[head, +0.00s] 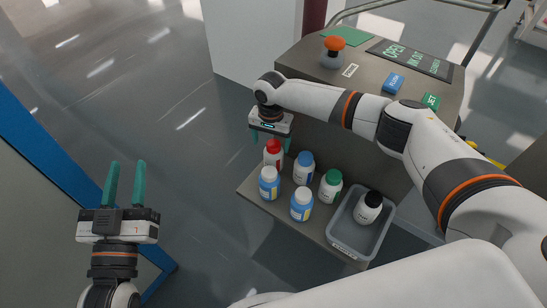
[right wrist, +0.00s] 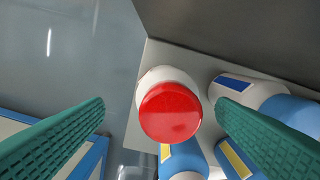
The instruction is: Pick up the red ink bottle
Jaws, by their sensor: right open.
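The red ink bottle (head: 273,154) has a red cap and a white body and stands upright at the far left corner of the low shelf (head: 327,233). In the right wrist view the red-capped bottle (right wrist: 170,108) lies between the two green fingers, apart from both. My right gripper (head: 270,143) points down over this bottle, open and holding nothing; its fingers also frame the right wrist view (right wrist: 160,120). My left gripper (head: 125,182) is open and empty, fingers up, at the left over the floor.
A black-capped bottle (head: 368,207) stands in a grey bin (head: 347,236). The cart's dark side panel rises behind the shelf. Floor left of it is clear.

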